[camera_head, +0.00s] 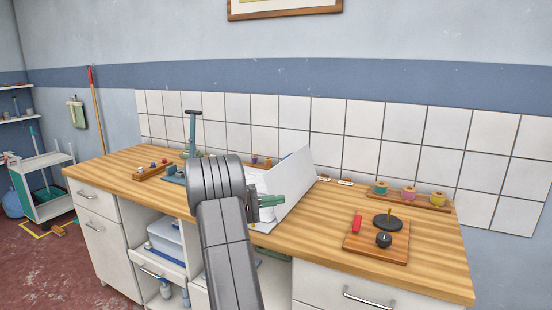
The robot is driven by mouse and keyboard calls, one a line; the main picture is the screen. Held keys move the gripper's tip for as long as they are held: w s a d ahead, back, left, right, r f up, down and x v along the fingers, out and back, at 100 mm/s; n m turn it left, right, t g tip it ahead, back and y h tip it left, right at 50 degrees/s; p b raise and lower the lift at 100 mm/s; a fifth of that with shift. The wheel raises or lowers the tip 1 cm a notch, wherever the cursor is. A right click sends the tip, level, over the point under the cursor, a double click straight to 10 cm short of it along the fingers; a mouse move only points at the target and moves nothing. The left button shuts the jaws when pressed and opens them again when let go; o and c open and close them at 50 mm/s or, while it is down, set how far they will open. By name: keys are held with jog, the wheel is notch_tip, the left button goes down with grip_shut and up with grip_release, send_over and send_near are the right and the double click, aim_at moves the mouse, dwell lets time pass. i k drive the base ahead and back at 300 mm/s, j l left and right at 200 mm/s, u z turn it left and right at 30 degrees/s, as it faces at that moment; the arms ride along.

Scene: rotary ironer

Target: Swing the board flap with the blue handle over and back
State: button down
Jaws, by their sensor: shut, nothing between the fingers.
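A white board flap (290,188) stands up at a slant on the wooden worktop, near the middle of the view. Its white base (256,178) lies partly behind my arm. I cannot make out the blue handle, which may be hidden by my gripper or the flap. My gripper (279,200) is grey-green and points right, in front of the flap's lower part. It looks shut and empty. I cannot tell whether it touches the flap.
A wooden board (376,242) with a red grip and dark knobs lies at the right. Behind it is a rack of coloured rings (409,196). A green upright press (192,137) stands at the back left.

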aim_at(292, 178)
jog(key=i+j, duration=0.15)
jog(key=i, duration=0.25)
jog(key=i+j+u, duration=0.1)
jog(key=i, duration=0.3)
jog(key=i+l+u, duration=0.15)
jog(key=i, duration=0.2)
